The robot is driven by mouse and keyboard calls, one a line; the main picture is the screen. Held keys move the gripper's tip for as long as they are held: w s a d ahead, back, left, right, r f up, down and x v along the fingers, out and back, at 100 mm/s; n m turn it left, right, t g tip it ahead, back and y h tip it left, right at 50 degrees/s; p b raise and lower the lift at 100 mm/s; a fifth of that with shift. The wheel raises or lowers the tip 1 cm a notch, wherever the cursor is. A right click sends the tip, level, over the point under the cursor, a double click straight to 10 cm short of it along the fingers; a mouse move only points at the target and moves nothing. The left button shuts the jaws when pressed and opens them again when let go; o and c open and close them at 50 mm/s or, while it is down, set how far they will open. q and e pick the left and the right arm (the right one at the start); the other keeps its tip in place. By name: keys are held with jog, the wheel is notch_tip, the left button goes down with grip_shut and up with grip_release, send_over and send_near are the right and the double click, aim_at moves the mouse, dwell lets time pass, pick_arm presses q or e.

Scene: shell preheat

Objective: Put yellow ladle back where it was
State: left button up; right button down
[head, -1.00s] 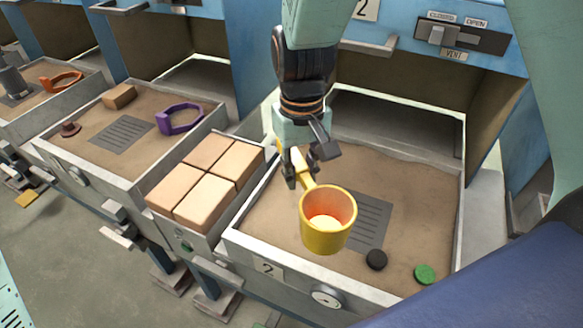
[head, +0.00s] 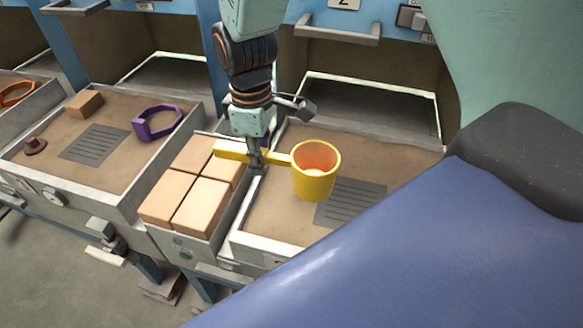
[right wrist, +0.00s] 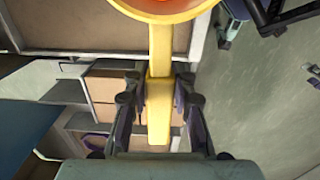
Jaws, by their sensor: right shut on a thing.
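The yellow ladle (head: 316,183) has a round cup with an orange inside and a pale, whitish patch at its bottom. My right gripper (head: 257,160) is shut on its flat handle. The handle's wide end (head: 230,151) reaches left over the tan blocks. In the right wrist view the fingers (right wrist: 158,112) flank the ladle handle (right wrist: 160,60), with the cup at the top edge. My left gripper is not in view.
Several tan blocks (head: 200,205) fill a narrow bin left of the tray. Another sand tray farther left holds a purple ring-shaped tool (head: 157,125), a tan block (head: 84,103) and a brown knob (head: 35,146). My blue body part covers the lower right.

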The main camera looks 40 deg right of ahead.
jog(key=d+f+n, duration=0.2)
jog(key=f+n, duration=0.1)
jog(key=n, duration=0.3)
jog(key=w+d+f+n, duration=0.1)
jog(key=d+f+n, duration=0.1)
jog(key=f+n, duration=0.2)
jog(key=d+f+n, duration=0.3)
jog(key=n, duration=0.4)
jog(key=shift+w+f+n+p, duration=0.3)
jog(key=shift+f, duration=0.05)
jog(key=shift+a+f, duration=0.15)
jog(key=shift+f, duration=0.2)
jog(key=shift+s+d+f+b, duration=0.1)
jog(key=shift+f+b, duration=0.05)
jog(key=shift+f, duration=0.45)
jog(key=shift+s+d+f+b, duration=0.1)
jog(key=shift+f+b, duration=0.05)
jog(key=shift+f, duration=0.4)
jog(key=shift+w+d+f, duration=0.1)
jog(key=shift+w+f, duration=0.1)
jog(key=shift+f, duration=0.15)
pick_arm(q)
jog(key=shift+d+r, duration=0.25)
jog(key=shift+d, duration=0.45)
